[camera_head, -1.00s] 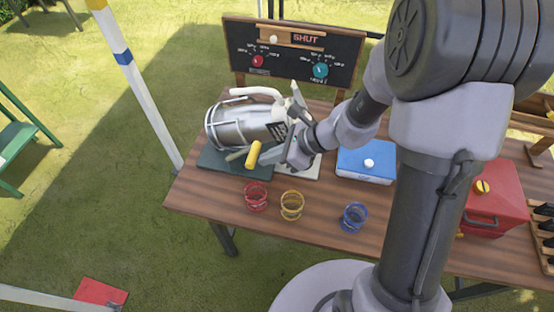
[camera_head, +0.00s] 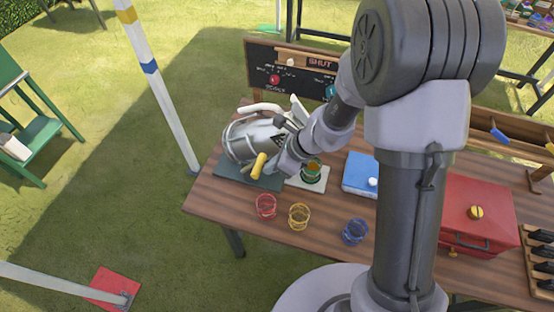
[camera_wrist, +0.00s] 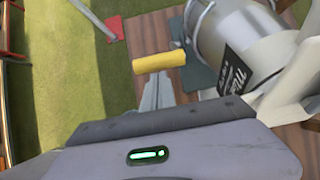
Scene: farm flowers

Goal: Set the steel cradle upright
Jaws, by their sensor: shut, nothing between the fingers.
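The steel cradle (camera_head: 228,141) is a frame of metal bars around a silver milk can (camera_head: 250,137) that lies tilted on its side, its mouth end to the right. A yellow grip (camera_head: 258,165) sticks out toward the front. In the wrist view the yellow grip (camera_wrist: 158,62) lies just beyond my fingertips, and the can with its dark label (camera_wrist: 230,45) is at upper right. My gripper (camera_head: 272,166) is shut and empty, close beside the yellow grip; I cannot tell whether they touch. My wrist hides part of the can's mouth end.
A dark green mat (camera_head: 232,178) lies under the can. Beside it, a pale pad (camera_head: 318,184) holds a green and orange vessel (camera_head: 312,171). Red (camera_head: 266,206), yellow (camera_head: 299,216) and blue (camera_head: 355,231) cups stand in front. A blue box (camera_head: 360,173) stands right.

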